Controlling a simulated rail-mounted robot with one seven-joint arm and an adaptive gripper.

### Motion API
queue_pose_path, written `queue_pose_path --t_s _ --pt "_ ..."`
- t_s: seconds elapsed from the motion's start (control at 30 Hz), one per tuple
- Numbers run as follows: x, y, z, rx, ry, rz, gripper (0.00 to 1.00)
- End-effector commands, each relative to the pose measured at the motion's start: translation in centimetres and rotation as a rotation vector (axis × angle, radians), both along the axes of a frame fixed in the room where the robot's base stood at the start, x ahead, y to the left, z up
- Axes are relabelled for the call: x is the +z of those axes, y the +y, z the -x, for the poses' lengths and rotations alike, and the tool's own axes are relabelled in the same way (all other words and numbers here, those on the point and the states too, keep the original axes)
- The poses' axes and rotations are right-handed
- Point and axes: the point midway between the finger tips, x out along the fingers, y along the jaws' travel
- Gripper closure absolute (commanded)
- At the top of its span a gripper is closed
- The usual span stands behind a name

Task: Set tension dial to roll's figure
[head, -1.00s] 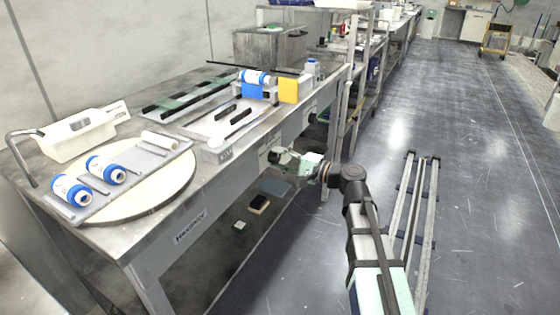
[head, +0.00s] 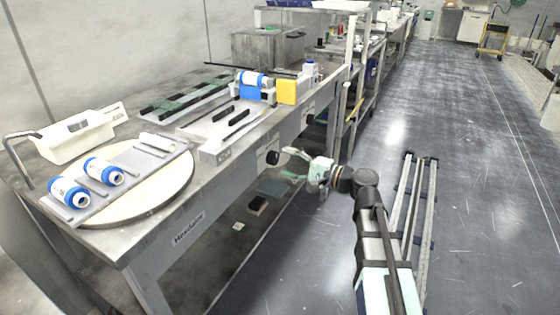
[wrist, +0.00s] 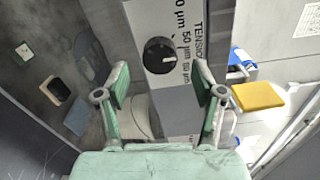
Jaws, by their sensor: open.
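The tension dial, a black round knob (head: 272,157), sits on the bench's grey front face. In the wrist view the dial (wrist: 159,55) is beside printing that reads "TENSION" and µm figures, one of them 50 µm. I cannot tell surely which figure its mark points to. My gripper (head: 290,163) is open and empty, a little to the right of the dial and apart from it. In the wrist view its green fingers (wrist: 162,85) stand wide, with the dial beyond them. A blue-and-white roll (head: 252,79) rests in the holder on the bench; its figure is too small to read.
A second black knob (head: 310,117) is farther along the front face. Two blue-ended rolls (head: 104,171) lie on a tray at left, above a round platen (head: 150,205). A yellow block (head: 287,92) stands beside the holder. Open floor (head: 460,190) lies right of my arm.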

Motion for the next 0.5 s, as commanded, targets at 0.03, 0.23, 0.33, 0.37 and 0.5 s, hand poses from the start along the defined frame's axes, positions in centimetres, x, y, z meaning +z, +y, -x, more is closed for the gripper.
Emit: queue_pose_path --t_s 0.03,0.23,0.33,0.37,0.5 --pt "0.0 -1.0 0.6 -0.004 0.000 0.000 0.32" --pt "0.0 -4.5 2.2 -0.003 0.000 0.000 0.32" --pt "0.0 -5.8 2.8 -0.003 0.000 0.000 0.32" --pt "0.0 -6.2 3.0 -0.003 0.000 0.000 0.32" --pt "0.0 -7.2 3.5 -0.001 0.000 0.000 0.32"
